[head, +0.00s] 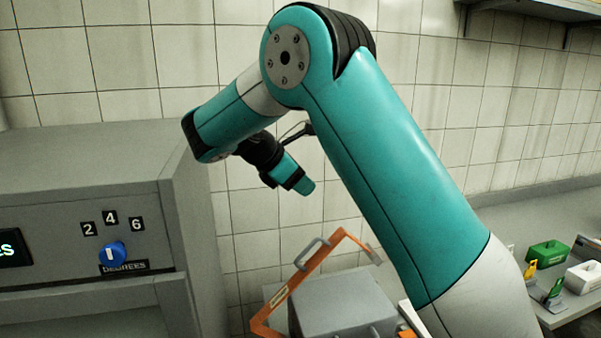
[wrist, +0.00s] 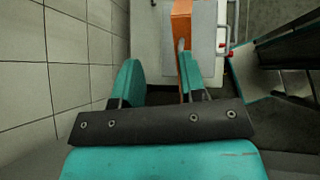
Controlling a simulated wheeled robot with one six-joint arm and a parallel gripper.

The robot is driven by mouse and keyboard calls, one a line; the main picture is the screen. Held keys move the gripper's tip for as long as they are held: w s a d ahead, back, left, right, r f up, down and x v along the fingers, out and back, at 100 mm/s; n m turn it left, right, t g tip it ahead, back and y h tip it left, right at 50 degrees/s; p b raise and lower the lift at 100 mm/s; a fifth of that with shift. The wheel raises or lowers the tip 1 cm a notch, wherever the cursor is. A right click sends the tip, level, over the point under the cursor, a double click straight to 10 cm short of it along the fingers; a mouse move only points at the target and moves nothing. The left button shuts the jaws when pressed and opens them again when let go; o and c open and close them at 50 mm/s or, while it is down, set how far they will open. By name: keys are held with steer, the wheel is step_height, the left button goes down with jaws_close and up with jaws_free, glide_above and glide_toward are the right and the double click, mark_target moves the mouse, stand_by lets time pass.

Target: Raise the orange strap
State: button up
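The orange strap (head: 288,290) is an angled orange frame around a grey box, low in the middle of the head view. It slants up to the right and bears a pale label and a grey loop handle (head: 313,253). Part of the orange strap (wrist: 181,28) also shows at the top of the wrist view, partly behind the right finger. My gripper (head: 303,186) is above the strap and apart from it in the head view. In the wrist view its teal fingers (wrist: 160,78) stand apart with nothing between them.
The grey box (head: 340,305) sits under the strap. A grey cabinet with a blue knob (head: 112,254) stands at left. A counter at right carries a green box (head: 548,254) and a white box (head: 584,278). A tiled wall is behind.

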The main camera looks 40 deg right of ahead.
steer(key=shift+r, duration=1.25)
